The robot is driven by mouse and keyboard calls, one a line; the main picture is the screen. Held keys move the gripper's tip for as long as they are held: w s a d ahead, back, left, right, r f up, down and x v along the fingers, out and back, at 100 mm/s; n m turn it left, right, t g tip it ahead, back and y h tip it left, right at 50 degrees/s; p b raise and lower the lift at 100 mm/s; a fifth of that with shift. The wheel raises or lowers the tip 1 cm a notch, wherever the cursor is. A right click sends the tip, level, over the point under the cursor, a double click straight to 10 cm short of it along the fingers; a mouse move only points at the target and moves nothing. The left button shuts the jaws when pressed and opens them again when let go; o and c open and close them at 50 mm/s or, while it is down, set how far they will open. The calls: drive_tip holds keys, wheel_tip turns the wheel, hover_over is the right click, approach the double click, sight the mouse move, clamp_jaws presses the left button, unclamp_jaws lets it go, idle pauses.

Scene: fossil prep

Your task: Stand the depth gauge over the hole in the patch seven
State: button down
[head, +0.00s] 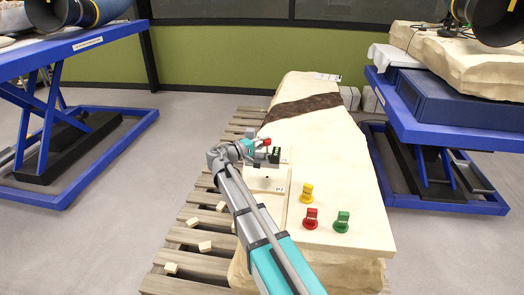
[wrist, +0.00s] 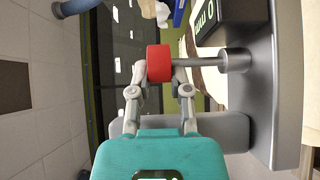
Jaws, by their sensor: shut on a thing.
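The depth gauge (head: 263,157) has a grey body, a dark display with green digits and a red knob (wrist: 159,63). My gripper (head: 262,143) is shut on the red knob, with one finger on each side. In the wrist view the gauge's grey body (wrist: 276,80) is at the right, joined to the knob by a metal rod, and its display reads 0 mm. In the head view the gauge is over the near left part of the pale stone block (head: 345,190), above a patch labelled P7 (head: 280,188). A small dark spot shows there. I cannot tell whether the gauge touches the stone.
The block lies on a wooden pallet (head: 185,258) with small chips.

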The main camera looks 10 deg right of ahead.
sight(264, 156)
drive_tip(key=shift+w+d+f, duration=0.2)
drive_tip(key=shift+w+f, duration=0.05)
drive_tip(key=shift+w, duration=0.5)
drive_tip(key=shift+f+b, duration=0.1)
drive_tip(key=shift+b, duration=0.2)
drive_tip(key=shift+f+b, duration=3.2)
drive_tip(key=shift+f, duration=0.05)
drive_tip(key=shift+f+b, duration=0.55)
drive_tip(key=shift+b, duration=0.05)
drive_tip(key=shift+c, duration=2.4)
unclamp_jaws()
drive_tip(key=shift+s, duration=0.1)
drive_tip(key=shift+v, duration=5.95)
